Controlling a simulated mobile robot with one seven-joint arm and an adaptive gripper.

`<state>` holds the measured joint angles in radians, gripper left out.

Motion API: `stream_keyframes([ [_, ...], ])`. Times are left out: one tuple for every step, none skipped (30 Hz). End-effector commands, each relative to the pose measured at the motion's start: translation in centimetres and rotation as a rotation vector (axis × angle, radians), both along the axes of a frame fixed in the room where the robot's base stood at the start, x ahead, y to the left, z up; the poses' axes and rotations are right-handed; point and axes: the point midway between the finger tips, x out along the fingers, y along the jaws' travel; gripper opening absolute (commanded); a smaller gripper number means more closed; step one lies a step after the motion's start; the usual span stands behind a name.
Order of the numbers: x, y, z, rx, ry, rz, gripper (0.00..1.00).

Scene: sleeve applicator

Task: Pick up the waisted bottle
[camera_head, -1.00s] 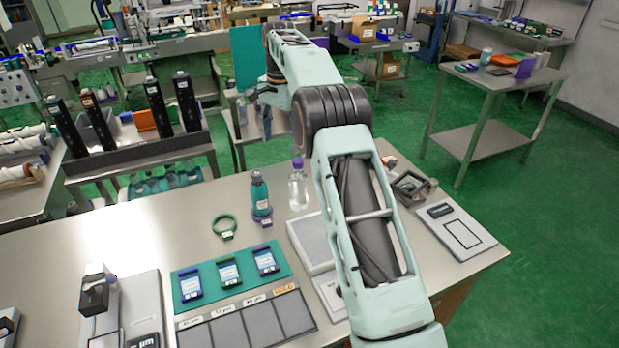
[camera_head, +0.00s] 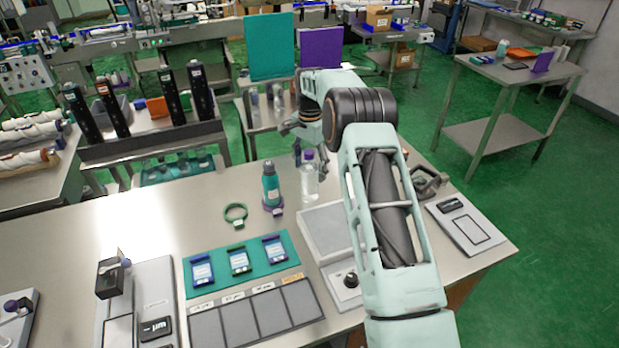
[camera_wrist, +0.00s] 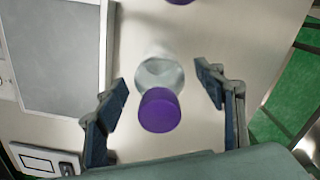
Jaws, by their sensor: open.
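A clear bottle (camera_head: 309,182) with a purple cap stands upright on the steel table. A teal bottle (camera_head: 271,187) stands left of it on a purple ring. I cannot tell for sure which is the waisted one; the clear bottle's outline looks slightly narrowed. My gripper (camera_head: 298,142) is just behind and above the clear bottle in the head view, its fingers partly hidden. In the wrist view my gripper (camera_wrist: 163,80) is open, with one finger on each side of the clear bottle (camera_wrist: 160,72) and its purple cap, with gaps on both sides.
A green ring (camera_head: 236,213) lies left of the teal bottle. A grey flat device (camera_head: 328,232) is in front of the clear bottle. A teal mat (camera_head: 220,268) with several labelled cards lies nearer. The table's back edge is close behind the bottles.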

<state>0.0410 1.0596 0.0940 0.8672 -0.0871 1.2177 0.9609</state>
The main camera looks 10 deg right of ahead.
Motion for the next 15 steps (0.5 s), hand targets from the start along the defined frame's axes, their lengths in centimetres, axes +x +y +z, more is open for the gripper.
stream_keyframes([
  [-0.07,0.01,-0.42,0.000,0.002,0.000,0.63],
  [-0.06,0.00,-0.60,0.000,0.002,0.000,0.63],
  [-0.05,0.00,-0.76,0.000,0.001,0.000,0.63],
  [-0.03,0.01,-0.82,-0.001,0.001,0.000,0.63],
  [-0.01,0.00,-0.85,-0.001,0.001,0.000,0.63],
  [-0.01,0.00,-0.85,0.000,0.000,0.000,0.63],
  [-0.01,0.01,-0.85,0.000,0.000,0.000,0.63],
  [-0.01,0.01,-0.85,0.000,0.000,0.000,0.63],
  [-0.01,0.01,-0.84,0.000,0.000,0.000,0.63],
  [-0.01,0.01,-0.84,0.000,0.000,0.000,0.61],
  [-0.01,0.02,-0.84,0.000,0.000,0.000,0.58],
  [-0.01,0.02,-0.83,0.000,0.000,0.000,0.53],
  [-0.01,0.02,-0.82,0.000,0.000,0.000,0.50],
  [-0.01,0.02,-0.82,0.000,0.000,0.000,0.47],
  [0.00,0.02,-0.82,0.000,0.000,0.000,0.42],
])
